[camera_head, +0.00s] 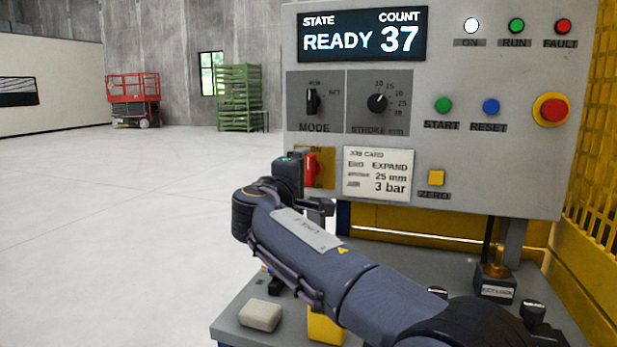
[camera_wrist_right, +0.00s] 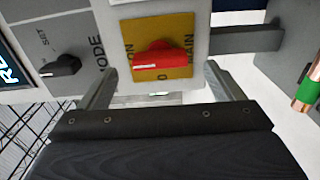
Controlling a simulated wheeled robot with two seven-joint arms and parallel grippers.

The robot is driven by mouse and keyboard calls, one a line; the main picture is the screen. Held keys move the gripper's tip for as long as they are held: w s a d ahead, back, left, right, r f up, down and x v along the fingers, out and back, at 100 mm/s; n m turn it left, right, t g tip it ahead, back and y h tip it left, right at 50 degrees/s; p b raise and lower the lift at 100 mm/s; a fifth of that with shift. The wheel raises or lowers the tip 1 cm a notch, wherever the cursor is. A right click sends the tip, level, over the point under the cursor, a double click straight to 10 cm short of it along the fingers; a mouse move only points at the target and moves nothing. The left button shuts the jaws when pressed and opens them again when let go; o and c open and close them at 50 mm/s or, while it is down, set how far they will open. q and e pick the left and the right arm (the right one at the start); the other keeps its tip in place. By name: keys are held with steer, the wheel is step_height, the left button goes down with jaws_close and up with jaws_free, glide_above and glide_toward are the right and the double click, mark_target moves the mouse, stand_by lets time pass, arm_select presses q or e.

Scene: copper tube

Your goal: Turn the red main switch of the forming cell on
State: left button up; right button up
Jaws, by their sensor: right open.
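The red main switch (camera_head: 311,170) sits on a yellow plate at the lower left of the forming cell's panel. Its handle stands upright, in line with the ON mark at the plate's top. In the right wrist view the red handle (camera_wrist_right: 160,60) lies between the two fingers of my right gripper (camera_wrist_right: 161,72), with a gap on each side. My right gripper (camera_head: 306,182) is open in front of the switch and partly hides its plate in the head view. My left gripper is not in view.
The display (camera_head: 362,35) reads READY, count 37, and the white ON lamp (camera_head: 472,26) looks lit. The mode knob (camera_head: 312,101) is above the switch; the job card (camera_head: 377,174) is close to its right. A copper tube (camera_wrist_right: 305,95) shows at the wrist view's right edge. Open floor lies left.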

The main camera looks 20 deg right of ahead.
steer(key=v, duration=0.2)
steer(key=shift+s+a, duration=0.2)
steer(key=shift+s, duration=0.15)
steer(key=shift+r, duration=0.1)
